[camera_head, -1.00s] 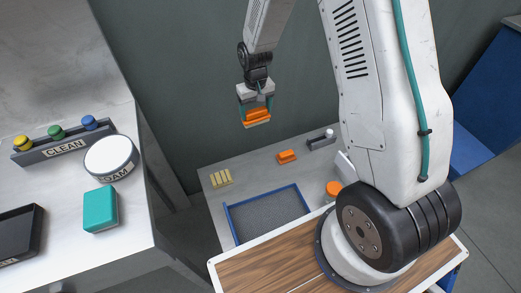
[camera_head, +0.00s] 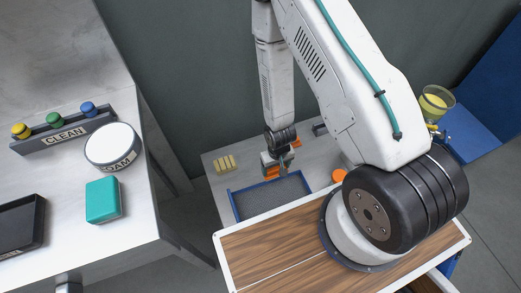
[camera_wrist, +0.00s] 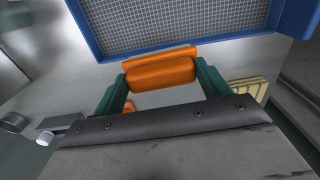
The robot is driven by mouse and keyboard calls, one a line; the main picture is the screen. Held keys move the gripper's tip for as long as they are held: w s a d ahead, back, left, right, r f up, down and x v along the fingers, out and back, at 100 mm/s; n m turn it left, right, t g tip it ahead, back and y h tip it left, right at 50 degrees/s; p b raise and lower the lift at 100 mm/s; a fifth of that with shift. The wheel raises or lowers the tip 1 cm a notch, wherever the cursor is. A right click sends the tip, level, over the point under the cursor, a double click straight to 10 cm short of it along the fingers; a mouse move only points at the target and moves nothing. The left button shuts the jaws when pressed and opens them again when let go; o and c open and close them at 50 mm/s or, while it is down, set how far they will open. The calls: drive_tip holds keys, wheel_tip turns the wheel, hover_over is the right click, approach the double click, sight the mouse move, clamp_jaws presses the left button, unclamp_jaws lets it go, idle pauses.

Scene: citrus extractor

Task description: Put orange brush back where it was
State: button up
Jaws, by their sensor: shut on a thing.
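My gripper (camera_wrist: 160,85) is shut on the orange brush (camera_wrist: 160,72), with its two teal fingers at the brush's ends. In the wrist view the brush lies across the fingers, close to the blue rim of the tray (camera_wrist: 107,53). In the head view my gripper (camera_head: 273,166) is low, near the far edge of the blue-rimmed tray (camera_head: 234,208) with its grey mesh floor. The arm and gripper hide most of the brush there. I cannot tell whether the brush touches the bench.
Yellow strips (camera_head: 225,163) lie left of my gripper on the grey bench. A second orange piece (camera_head: 296,143) lies behind it, partly hidden. A round orange thing (camera_head: 339,176) is to the right. The left bench holds a teal block (camera_head: 103,200) and a round FOAM container (camera_head: 112,146).

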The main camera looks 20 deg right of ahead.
drive_tip(key=shift+w+a+f, duration=0.1)
drive_tip(key=shift+w+f, duration=0.7)
drive_tip(key=shift+w, duration=1.5)
drive_tip(key=shift+w+a+f, duration=0.1)
drive_tip(key=shift+w+f, duration=0.65)
drive_tip(key=shift+w, duration=1.55)
drive_tip(key=shift+w+a+f, duration=0.1)
drive_tip(key=shift+w+f, duration=0.7)
drive_tip(key=shift+w, duration=1.5)
drive_tip(key=o, duration=1.2)
drive_tip(key=shift+f, duration=0.1)
